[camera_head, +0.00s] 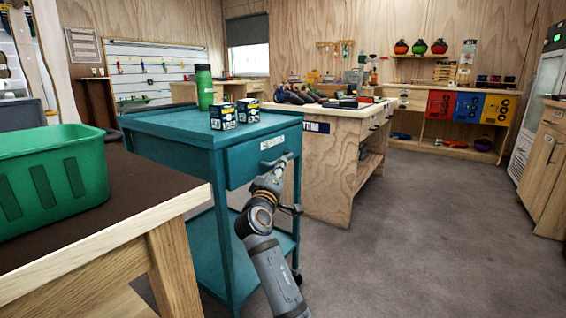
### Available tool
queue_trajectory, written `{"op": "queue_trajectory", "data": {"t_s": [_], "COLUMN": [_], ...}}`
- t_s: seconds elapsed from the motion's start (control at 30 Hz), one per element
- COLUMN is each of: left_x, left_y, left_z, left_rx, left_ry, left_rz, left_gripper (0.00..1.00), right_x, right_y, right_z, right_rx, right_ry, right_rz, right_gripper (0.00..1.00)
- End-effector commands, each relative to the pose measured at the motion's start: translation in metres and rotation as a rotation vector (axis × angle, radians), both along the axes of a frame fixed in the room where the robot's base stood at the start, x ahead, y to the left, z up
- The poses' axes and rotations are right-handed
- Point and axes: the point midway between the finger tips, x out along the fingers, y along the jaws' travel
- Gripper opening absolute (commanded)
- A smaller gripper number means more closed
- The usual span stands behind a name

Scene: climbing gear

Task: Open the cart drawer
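The teal cart (172,128) stands in the middle left, with a flat top and a lower shelf. Its drawer (243,163) is just under the top, on the side facing right, and its front looks flush with the cart. A small label is on the drawer front. My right gripper (279,166) is at the drawer front, over the part where a handle would be. The gripper hides that part, and I cannot tell whether its fingers are open or shut, or touch anything. My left gripper is not in view.
A green bin (52,178) sits on a brown-topped table at left. A wooden workbench (335,160) stands behind the cart. The grey floor (430,235) at right is clear.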

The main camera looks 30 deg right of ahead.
Motion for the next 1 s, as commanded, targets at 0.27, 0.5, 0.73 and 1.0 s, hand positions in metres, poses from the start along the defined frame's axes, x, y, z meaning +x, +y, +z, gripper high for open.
{"op": "queue_trajectory", "data": {"t_s": [0.27, 0.5, 0.73, 1.0], "left_x": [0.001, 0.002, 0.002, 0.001], "left_y": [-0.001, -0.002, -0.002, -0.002], "left_z": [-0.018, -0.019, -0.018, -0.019], "left_rx": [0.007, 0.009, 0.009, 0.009], "left_ry": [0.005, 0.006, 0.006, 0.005], "left_rz": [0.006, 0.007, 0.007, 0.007], "left_gripper": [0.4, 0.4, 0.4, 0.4], "right_x": [0.032, 0.038, 0.037, 0.037], "right_y": [-0.035, -0.042, -0.042, -0.041], "right_z": [0.008, 0.011, 0.011, 0.011], "right_rx": [-0.001, 0.001, 0.001, 0.001], "right_ry": [0.0, 0.001, 0.001, 0.001], "right_rz": [-0.002, 0.0, 0.0, 0.0], "right_gripper": [0.21, 0.21, 0.08, 0.0]}}
